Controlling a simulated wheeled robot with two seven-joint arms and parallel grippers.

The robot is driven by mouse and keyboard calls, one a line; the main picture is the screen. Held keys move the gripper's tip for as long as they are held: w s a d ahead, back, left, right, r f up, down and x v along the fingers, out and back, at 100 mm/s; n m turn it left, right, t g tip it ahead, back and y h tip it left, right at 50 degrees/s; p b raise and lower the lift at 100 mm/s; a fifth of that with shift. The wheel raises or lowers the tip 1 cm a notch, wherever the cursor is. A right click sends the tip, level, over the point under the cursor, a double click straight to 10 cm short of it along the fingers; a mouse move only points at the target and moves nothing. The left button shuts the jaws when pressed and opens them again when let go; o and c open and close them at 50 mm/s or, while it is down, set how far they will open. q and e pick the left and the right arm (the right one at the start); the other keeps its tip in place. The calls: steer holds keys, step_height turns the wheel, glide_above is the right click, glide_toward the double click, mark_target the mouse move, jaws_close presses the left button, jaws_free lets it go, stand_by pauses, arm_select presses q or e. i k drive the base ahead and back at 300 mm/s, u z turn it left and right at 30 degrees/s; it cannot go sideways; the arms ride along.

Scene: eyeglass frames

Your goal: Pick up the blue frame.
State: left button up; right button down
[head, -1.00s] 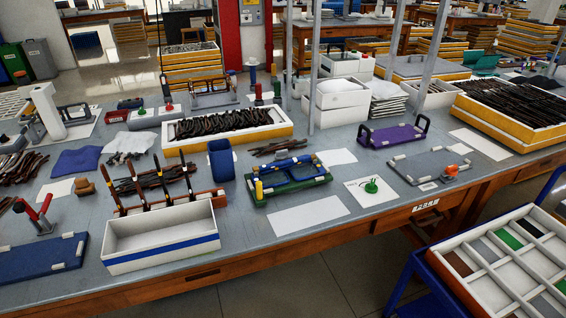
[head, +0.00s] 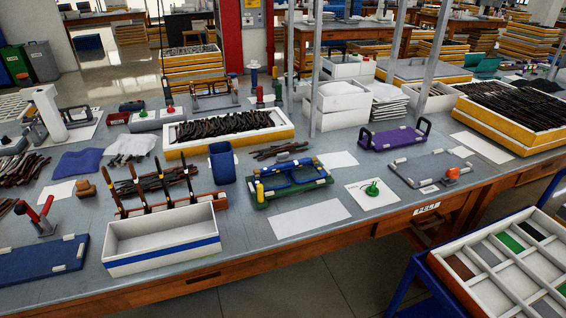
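A blue eyeglass frame (head: 290,176) rests on a green fixture board in the middle of the workbench (head: 310,259). The green board (head: 318,186) has a yellow-topped post at its left end and pale blocks along its edges. Neither of my grippers is in the head view.
A white box with a blue stripe (head: 163,253) stands at the front left, and a blue cup (head: 222,163) stands behind the green board. A purple board (head: 393,139) lies to the right. White paper (head: 309,219) lies flat in front of the green board.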

mark_target(310, 172)
steer(key=z, duration=1.05)
steer(key=i, duration=0.6)
steer(key=u, duration=0.85)
